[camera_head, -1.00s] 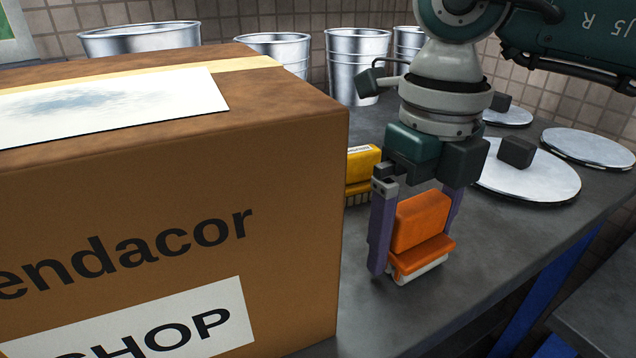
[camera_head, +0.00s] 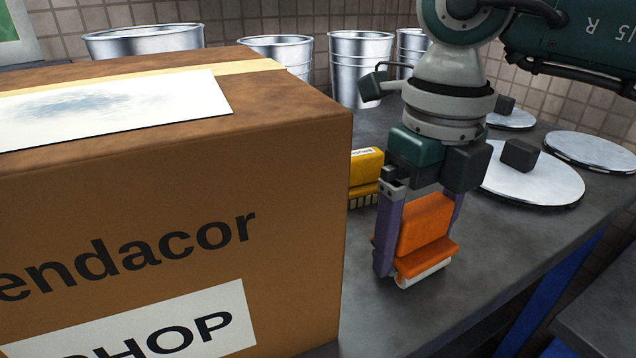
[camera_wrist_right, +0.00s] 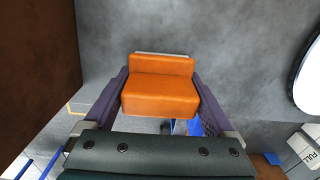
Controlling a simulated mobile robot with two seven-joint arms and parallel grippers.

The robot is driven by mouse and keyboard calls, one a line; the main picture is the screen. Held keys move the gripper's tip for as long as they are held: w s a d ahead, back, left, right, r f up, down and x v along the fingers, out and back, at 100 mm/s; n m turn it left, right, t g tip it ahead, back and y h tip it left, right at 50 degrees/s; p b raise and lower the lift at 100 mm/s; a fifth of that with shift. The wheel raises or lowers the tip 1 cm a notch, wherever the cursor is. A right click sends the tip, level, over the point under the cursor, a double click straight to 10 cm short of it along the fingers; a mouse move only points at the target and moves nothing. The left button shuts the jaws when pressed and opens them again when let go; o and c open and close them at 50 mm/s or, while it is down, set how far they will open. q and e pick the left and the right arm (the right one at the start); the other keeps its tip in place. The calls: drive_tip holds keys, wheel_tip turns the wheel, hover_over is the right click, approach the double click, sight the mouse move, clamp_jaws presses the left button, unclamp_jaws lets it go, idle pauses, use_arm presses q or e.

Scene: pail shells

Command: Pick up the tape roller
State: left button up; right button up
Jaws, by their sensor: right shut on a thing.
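The orange tape roller (camera_head: 425,228) with a pale lower strip is between the purple fingers of my right gripper (camera_head: 420,235). The gripper points down and is shut on it, one finger on each side. In the right wrist view the tape roller (camera_wrist_right: 160,90) fills the space between the fingers of the gripper (camera_wrist_right: 160,95). It is at or just above the dark tabletop; I cannot tell which. My left gripper is not in view.
A big cardboard box (camera_head: 290,200) stands close on the left. A yellow item (camera_head: 366,168) sits behind the gripper. Metal pails (camera_head: 360,68) line the back, and round lids with dark blocks (camera_head: 535,188) lie to the right. The table (camera_head: 480,260) is clear at front right.

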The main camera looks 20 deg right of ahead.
sight(424, 204)
drive_tip(key=shift+r, duration=0.15)
wheel_tip(424, 204, up, 20)
drive_tip(key=p, duration=0.3)
drive_tip(key=o, duration=1)
drive_tip(key=c, duration=0.7)
